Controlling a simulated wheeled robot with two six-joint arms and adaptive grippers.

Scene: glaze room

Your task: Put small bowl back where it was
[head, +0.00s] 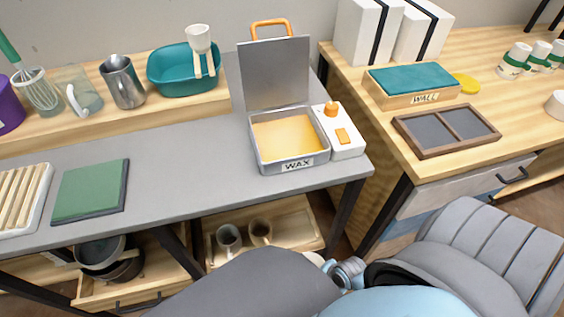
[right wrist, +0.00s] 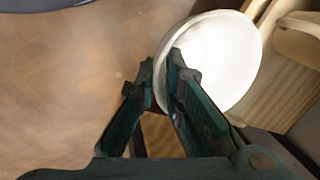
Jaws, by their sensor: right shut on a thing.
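The small bowl is white and round and shows in the right wrist view (right wrist: 222,62), tilted, with its rim between my right gripper's fingers. My right gripper (right wrist: 168,78) is shut on the bowl's rim at its left side. Wooden floor shows to the left of the bowl, and pale wooden slats or boards lie behind it on the right. In the head view I do not see the bowl or the right gripper; my own grey and pale blue parts cover the bottom of the picture. My left gripper is not in view.
A grey table (head: 200,150) holds an open WAX box (head: 290,165) and a green pad (head: 90,190). Below it, a wooden tray (head: 300,222) holds two mugs, and an open drawer (head: 165,285) holds dark bowls. On the right bench lie a WALL box (head: 412,98) and a divided tray (head: 447,150).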

